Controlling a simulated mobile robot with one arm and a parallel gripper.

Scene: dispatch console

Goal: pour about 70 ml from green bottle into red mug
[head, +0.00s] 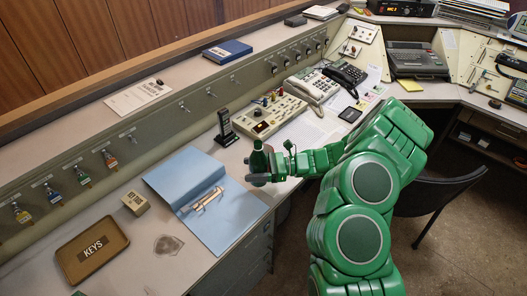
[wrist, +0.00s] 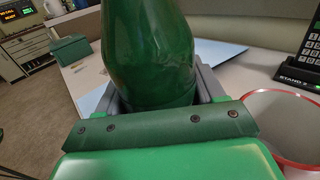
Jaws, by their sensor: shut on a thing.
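The green bottle (head: 258,160) stands upright in my gripper (head: 260,177) above the desk, near the blue folder. In the wrist view the bottle (wrist: 150,55) fills the middle, between the grey fingers of my gripper (wrist: 155,95), which is shut on it. I cannot tell whether its base touches the desk. The red mug (wrist: 284,122) shows at the right edge of the wrist view, with a red rim and a pale inside. It is close beside my gripper, partly cut off by the frame. I cannot make out the mug in the head view.
An open blue folder (head: 222,214) lies left of the bottle. A black handset (head: 225,125) stands behind it, with a button console (head: 268,118) beyond. A keys tray (head: 93,249) and a small block (head: 136,202) are at lower left. A dark chair (head: 438,193) stands at right.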

